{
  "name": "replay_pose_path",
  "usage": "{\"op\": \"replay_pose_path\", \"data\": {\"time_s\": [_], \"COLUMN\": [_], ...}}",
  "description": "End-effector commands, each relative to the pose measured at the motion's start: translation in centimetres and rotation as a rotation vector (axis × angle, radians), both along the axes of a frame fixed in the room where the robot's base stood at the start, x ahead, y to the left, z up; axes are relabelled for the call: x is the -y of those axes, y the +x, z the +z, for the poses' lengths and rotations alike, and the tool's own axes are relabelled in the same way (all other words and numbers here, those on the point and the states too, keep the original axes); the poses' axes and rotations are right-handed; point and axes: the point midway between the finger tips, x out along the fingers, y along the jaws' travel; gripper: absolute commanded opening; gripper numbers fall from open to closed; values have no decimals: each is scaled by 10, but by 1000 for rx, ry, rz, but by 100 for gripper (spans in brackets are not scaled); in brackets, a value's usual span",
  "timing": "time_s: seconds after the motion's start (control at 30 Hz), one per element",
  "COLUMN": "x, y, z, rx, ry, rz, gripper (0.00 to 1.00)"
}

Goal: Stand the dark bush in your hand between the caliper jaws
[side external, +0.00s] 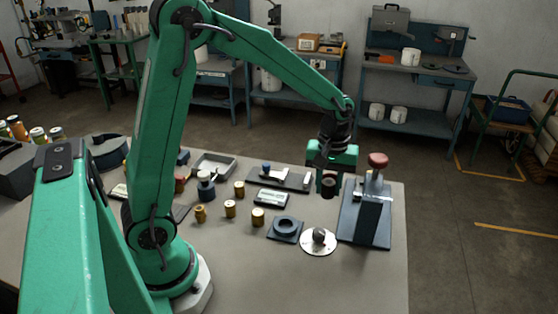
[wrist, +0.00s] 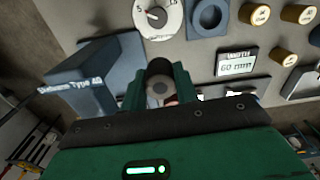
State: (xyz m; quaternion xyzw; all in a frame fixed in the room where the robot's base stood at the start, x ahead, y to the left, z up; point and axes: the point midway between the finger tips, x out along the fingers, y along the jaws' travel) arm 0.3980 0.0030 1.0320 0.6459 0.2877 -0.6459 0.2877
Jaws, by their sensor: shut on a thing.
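My gripper (side external: 328,180) is shut on the dark bush (side external: 328,189), holding it above the bench at the right. In the wrist view the bush (wrist: 159,88) shows its grey end with a dark centre, between the two green fingers (wrist: 158,92). It looks about upright. What looks like the caliper (side external: 280,179) is a dark plate with pale upright pieces, to the left of and beyond the bush in the side view.
A width readout (side external: 271,198) reading 60 mm lies before the caliper. A red-knobbed press-like stand (side external: 366,225) is close to the right of my gripper. A dial disc (side external: 319,248), a dark ring plate (side external: 285,229) and several brass bushes (side external: 258,217) occupy the front.

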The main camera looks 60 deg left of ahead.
Motion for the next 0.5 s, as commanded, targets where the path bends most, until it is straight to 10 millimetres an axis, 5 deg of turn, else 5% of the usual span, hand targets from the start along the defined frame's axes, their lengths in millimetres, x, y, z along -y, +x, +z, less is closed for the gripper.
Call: {"op": "replay_pose_path", "data": {"time_s": [0.5], "x": [-64], "y": [20], "z": [7], "rx": [1], "ry": [-1], "rz": [701], "gripper": [6]}}
